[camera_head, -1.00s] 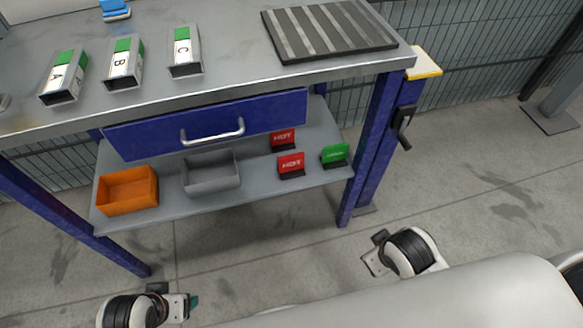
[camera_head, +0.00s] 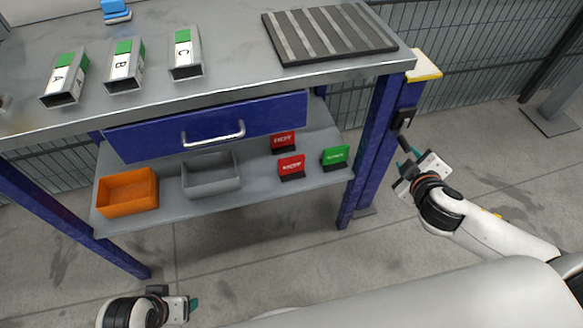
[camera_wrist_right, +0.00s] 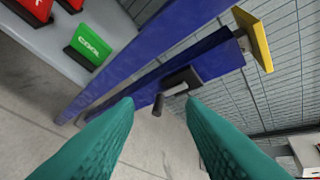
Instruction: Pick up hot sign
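Two red HOT signs stand on the lower shelf in the head view: a rear one (camera_head: 283,141) and a front one (camera_head: 291,166). A green sign (camera_head: 335,156) stands to their right. In the right wrist view the green sign (camera_wrist_right: 88,47) reads COOL, and part of a red sign (camera_wrist_right: 36,8) shows at the top left corner. My right gripper (camera_head: 405,160) is open and empty, right of the table's front leg and apart from the signs. Its teal fingers (camera_wrist_right: 160,125) are spread. My left gripper (camera_head: 190,306) is low at the left; its opening is unclear.
The shelf (camera_head: 250,186) also holds an orange bin (camera_head: 128,190) and a grey bin (camera_head: 211,177). A blue drawer (camera_head: 207,125) hangs above it. The blue table leg (camera_head: 367,160) and a black handle (camera_wrist_right: 183,80) lie near my right gripper. The floor in front is clear.

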